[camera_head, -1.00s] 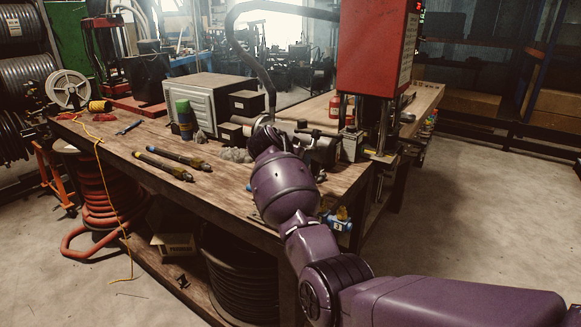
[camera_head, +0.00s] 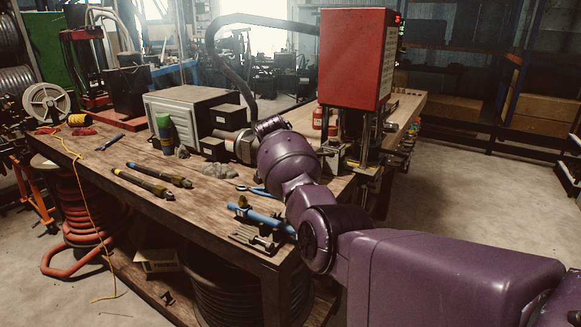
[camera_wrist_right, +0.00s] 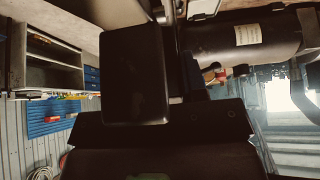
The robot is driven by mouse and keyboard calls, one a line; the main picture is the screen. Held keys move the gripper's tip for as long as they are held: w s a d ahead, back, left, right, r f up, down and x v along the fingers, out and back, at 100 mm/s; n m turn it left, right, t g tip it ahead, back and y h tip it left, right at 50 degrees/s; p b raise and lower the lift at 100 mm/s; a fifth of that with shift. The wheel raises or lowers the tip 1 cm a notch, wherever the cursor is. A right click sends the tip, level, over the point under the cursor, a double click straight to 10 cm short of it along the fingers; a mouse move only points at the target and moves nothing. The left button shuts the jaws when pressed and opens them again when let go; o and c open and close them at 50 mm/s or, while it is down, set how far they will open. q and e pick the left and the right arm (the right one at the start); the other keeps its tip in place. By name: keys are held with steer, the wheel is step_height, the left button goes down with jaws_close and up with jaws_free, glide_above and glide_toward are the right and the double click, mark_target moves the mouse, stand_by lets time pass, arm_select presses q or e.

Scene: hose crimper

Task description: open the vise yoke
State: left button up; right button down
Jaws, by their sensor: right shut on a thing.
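A vise-like fixture (camera_head: 255,240) stands at the front edge of the bench, with a blue bar (camera_head: 264,219) lying across it and a small brass-coloured part at its left end. I cannot make out a separate yoke or whether it is open. My right arm reaches in from the right, and its gripper (camera_head: 268,126) is above the bench, behind and above the fixture and apart from the blue bar. In the right wrist view, dark gripper parts (camera_wrist_right: 137,77) fill the middle. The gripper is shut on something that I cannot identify. My left gripper is out of view.
A red crimper head (camera_head: 350,60) stands right of my gripper. A grey cylinder (camera_head: 240,146), dark boxes and a grey cabinet (camera_head: 188,110) crowd the bench behind. Two dark rods (camera_head: 150,182) and blue-handled pliers (camera_head: 258,190) lie on the bench. The floor at right is clear.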

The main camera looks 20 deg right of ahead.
steer(key=c, duration=0.7)
jaws_free()
steer(key=v, duration=1)
steer(key=shift+s+a+r, duration=0.15)
steer(key=shift+s+r, duration=0.05)
steer(key=shift+r, duration=0.15)
